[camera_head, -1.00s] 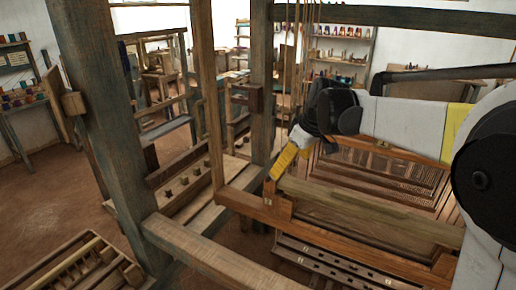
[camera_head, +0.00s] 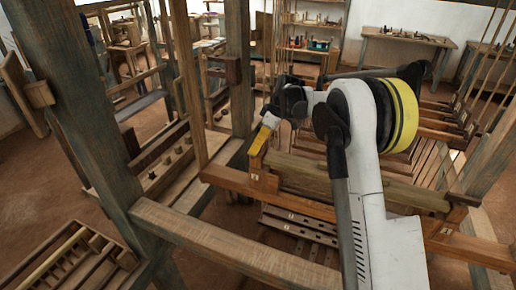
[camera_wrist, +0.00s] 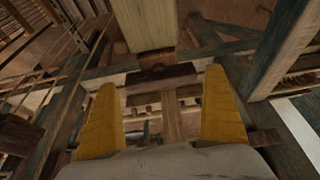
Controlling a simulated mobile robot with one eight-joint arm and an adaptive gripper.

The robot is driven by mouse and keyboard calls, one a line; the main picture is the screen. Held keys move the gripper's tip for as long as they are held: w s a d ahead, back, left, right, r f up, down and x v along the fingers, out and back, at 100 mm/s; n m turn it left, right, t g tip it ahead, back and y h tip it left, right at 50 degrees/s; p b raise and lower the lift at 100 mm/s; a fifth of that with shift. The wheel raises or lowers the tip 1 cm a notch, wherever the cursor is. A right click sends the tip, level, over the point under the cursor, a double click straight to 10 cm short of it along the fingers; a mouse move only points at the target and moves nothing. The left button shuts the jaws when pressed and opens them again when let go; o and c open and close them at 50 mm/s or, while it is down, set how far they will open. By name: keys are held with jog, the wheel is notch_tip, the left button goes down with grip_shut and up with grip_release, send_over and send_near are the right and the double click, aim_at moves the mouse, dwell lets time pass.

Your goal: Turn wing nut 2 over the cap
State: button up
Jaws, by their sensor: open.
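My gripper (camera_head: 262,138) is at the left end of the loom's wooden beam, pointing down at a block with a small label (camera_head: 256,177). In the wrist view its two yellow fingers (camera_wrist: 161,105) are spread apart with nothing gripped. Between them, low in that view, is a small grey metal piece (camera_wrist: 142,134); it may be wing nut 2, but its shape is too small to tell. A long wooden board that looks like the cap (camera_head: 350,178) runs right from the labelled block. The wing nut cannot be made out in the head view.
A thick upright post (camera_head: 70,120) and a low cross rail (camera_head: 215,238) stand left and in front. Another post (camera_head: 237,70) rises just behind my gripper. A slotted wooden tray (camera_head: 75,262) lies at lower left. Slatted frames (camera_head: 435,155) fill the right.

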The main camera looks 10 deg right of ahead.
jog(key=shift+x, duration=1.15)
jog(key=shift+c, duration=0.3)
jog(key=c, duration=0.8)
